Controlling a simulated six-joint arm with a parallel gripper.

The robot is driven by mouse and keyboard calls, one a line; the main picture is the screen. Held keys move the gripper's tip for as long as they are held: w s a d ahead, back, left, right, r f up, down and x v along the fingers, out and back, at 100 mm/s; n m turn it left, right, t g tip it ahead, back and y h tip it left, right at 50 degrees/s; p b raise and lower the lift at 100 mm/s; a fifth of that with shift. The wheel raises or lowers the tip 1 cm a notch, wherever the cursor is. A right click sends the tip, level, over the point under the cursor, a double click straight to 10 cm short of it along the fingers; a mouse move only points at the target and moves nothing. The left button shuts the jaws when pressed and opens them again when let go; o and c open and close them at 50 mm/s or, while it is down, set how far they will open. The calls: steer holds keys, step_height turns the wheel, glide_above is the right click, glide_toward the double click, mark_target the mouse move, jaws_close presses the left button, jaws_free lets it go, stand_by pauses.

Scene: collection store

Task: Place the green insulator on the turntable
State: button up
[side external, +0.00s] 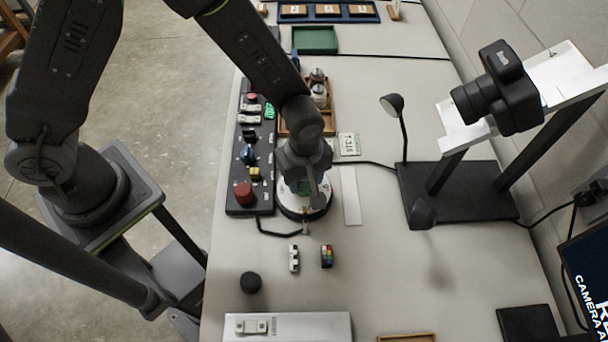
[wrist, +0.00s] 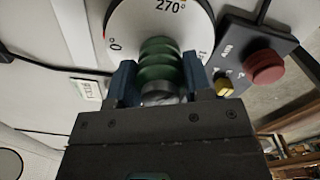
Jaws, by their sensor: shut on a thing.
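The green insulator (wrist: 157,62) is ribbed and sits between the two fingers of my gripper (wrist: 158,85) in the wrist view. My gripper is shut on it. The white turntable (wrist: 150,14) with degree marks lies just beyond the insulator in that view. The gripper hides most of the insulator there. I cannot tell whether the insulator touches the turntable.
A control box (side external: 246,165) with a red button (side external: 244,193) stands left of the turntable. A wooden tray (side external: 326,121) with items is behind. A camera (side external: 497,92) on a stand and a lamp (side external: 393,105) are at the right. A black cylinder (side external: 251,282) and small charts lie in front.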

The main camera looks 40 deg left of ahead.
steer(key=shift+f, duration=0.15)
steer(key=o, duration=1)
steer(key=shift+c, duration=0.2)
step_height(320, 180, up, 12)
steer(key=shift+r, duration=0.2)
steer(key=s+a+r+m+t, duration=0.2)
steer(key=a+r+m, duration=0.3)
steer(key=a+r, duration=0.5)
steer(key=s+a+r+m+t, duration=0.3)
steer(key=s+a+r+m, duration=0.3)
steer(key=s+a+m, duration=0.1)
steer(key=shift+s+r+m+t, duration=0.25)
steer(key=shift+s+m, duration=0.55)
steer(key=shift+s, duration=0.45)
